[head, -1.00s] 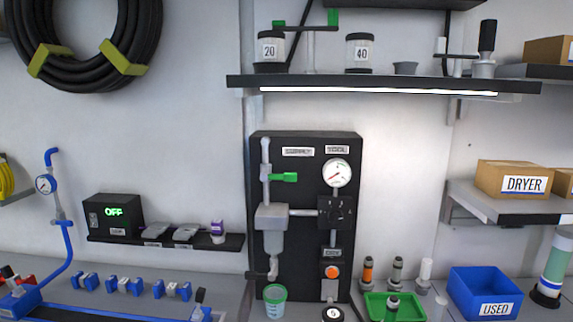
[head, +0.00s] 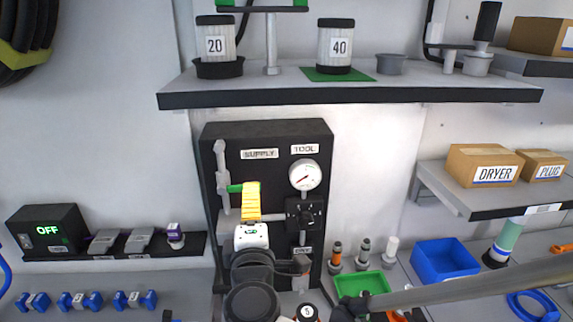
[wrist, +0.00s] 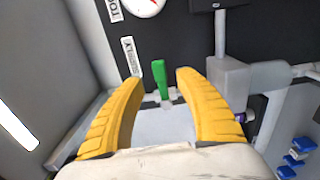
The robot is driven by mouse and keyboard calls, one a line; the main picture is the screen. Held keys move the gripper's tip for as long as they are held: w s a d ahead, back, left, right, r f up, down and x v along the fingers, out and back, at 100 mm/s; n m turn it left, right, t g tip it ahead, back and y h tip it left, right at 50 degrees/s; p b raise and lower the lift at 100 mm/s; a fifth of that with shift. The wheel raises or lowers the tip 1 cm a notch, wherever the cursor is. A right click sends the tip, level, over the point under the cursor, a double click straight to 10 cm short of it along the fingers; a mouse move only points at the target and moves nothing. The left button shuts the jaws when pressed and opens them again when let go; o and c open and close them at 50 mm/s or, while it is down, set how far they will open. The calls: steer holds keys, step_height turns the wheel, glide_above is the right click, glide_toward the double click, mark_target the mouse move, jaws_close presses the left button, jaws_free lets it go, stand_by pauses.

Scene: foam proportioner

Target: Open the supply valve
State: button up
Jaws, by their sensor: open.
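The supply valve's green lever (head: 235,188) sits on a grey vertical pipe (head: 222,170) at the left of the black panel (head: 285,140), below the SUPPLY label (head: 259,154). The visible part points right; its end is hidden behind my yellow fingers. My gripper (head: 251,187) is in front of the panel at the lever. In the wrist view, my gripper (wrist: 160,88) is open, with the green lever (wrist: 159,78) between its two fingers. A gap shows on each side of the lever. Whether either finger touches it cannot be told.
A round gauge (head: 304,175) and a black knob block (head: 305,213) are close on the right. A shelf (head: 350,94) with jars overhangs the panel. A green tray (head: 362,283) and a blue bin (head: 445,260) stand on the bench to the right.

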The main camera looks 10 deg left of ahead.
mark_target(239, 189)
steer(key=x, duration=0.5)
steer(key=shift+w, duration=0.4)
steer(key=shift+s, duration=0.1)
jaws_close()
